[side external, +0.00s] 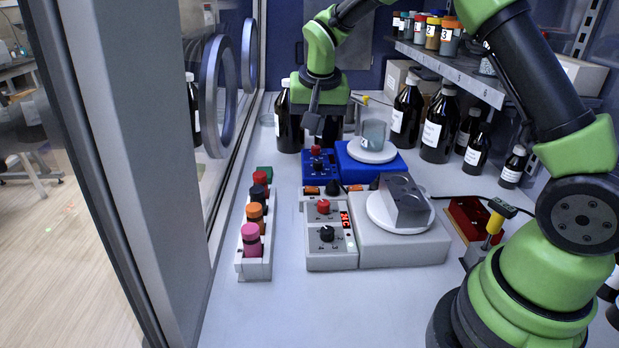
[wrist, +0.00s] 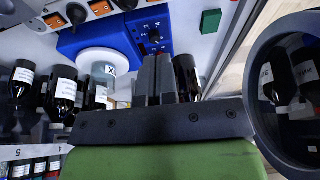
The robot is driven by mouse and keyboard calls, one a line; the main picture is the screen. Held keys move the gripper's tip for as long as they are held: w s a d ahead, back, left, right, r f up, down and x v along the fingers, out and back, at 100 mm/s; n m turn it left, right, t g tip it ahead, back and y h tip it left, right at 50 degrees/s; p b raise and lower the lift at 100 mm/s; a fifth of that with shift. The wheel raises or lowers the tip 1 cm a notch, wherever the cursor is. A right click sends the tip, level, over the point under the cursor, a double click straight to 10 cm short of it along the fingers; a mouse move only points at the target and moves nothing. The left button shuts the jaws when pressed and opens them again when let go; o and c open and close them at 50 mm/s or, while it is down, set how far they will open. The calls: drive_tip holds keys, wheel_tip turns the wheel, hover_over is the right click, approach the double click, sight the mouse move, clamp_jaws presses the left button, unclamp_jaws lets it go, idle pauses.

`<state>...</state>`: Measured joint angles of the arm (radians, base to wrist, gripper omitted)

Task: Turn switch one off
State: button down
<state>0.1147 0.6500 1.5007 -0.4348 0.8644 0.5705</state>
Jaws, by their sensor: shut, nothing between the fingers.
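A white strip carries orange rocker switches and black knobs in front of the blue hotplate (side external: 372,158). In the side view one orange switch (side external: 311,190) is at the strip's left end and another (side external: 355,188) is further right. The wrist view shows two orange switches (wrist: 55,20) (wrist: 101,8) at the top left. Their number labels and on/off positions are too small to tell, so I cannot tell which is switch one. My gripper (side external: 316,128) is shut and empty, pointing down above the blue hotplate's control panel, behind the strip. Its closed fingers also show in the wrist view (wrist: 157,62).
A beaker (side external: 373,133) stands on the blue hotplate. A grey hotplate (side external: 400,243) bearing a metal block (side external: 405,200) stands in front of the strip. A rack (side external: 254,266) of coloured-capped vials is at left. Dark bottles (side external: 438,125) stand at the back right.

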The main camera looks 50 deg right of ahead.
sight(306, 188)
drive_tip(key=shift+w+d+f, duration=0.1)
drive_tip(key=shift+f, duration=0.1)
drive_tip(key=x, duration=0.8)
drive_tip(key=a+x, duration=0.1)
drive_tip(key=x, duration=0.4)
drive_tip(key=shift+s+f, duration=0.25)
drive_tip(key=shift+f, duration=0.35)
drive_tip(key=shift+w+a+f, duration=0.1)
drive_tip(key=shift+f, duration=0.25)
drive_tip(key=shift+w+a+f, duration=0.15)
drive_tip(key=shift+w+f, duration=0.05)
drive_tip(key=shift+f, duration=0.05)
